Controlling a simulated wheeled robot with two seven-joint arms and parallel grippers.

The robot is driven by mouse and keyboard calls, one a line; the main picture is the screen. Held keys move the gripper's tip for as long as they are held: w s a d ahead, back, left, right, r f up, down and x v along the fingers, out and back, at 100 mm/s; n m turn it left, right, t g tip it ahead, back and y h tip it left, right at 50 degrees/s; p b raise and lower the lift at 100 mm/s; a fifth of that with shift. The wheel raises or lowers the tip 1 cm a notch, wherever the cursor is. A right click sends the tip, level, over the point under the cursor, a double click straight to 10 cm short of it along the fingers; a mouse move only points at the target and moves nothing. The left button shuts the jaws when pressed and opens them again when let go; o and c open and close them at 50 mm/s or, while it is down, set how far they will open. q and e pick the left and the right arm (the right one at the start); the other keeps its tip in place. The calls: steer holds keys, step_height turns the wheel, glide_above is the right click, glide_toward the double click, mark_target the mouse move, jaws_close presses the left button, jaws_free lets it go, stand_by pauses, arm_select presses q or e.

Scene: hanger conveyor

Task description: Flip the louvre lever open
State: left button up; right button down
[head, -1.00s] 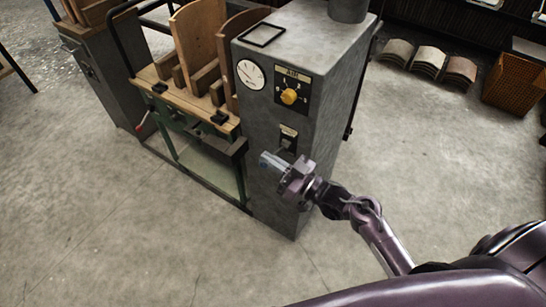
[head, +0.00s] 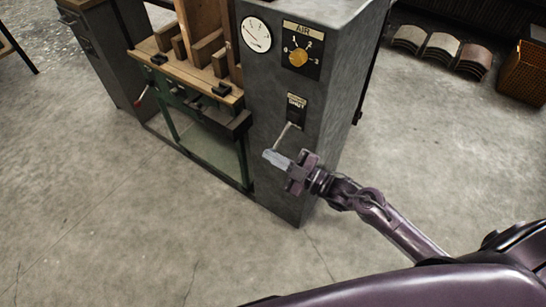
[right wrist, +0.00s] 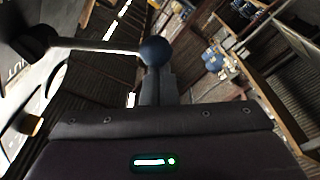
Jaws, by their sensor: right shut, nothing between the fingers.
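The louvre lever (head: 283,137) is a thin pale rod on the front of the grey cabinet, below a small dark plate (head: 296,108) that appears to read SHUT. It slants out and down toward my right gripper (head: 274,157). In the right wrist view the lever (right wrist: 105,45) ends in a dark ball knob (right wrist: 155,51), just beyond the tips of my gripper fingers (right wrist: 157,88). The fingers are closed together with nothing between them. I cannot tell whether they touch the knob. In the head view the knob is not clearly visible. My left gripper is not in view.
The grey cabinet (head: 270,190) also carries a round gauge (head: 256,34) and a yellow AIR dial (head: 298,57). A wooden-topped green bench (head: 190,75) adjoins it on the left. The concrete floor in front is clear. A wicker basket (head: 523,75) stands far right.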

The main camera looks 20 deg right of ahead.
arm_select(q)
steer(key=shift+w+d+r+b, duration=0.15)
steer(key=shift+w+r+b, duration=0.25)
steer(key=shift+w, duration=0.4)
arm_select(e)
steer(key=shift+d+f+n, duration=0.15)
steer(key=shift+f+n, duration=0.3)
steer(key=shift+n, duration=0.05)
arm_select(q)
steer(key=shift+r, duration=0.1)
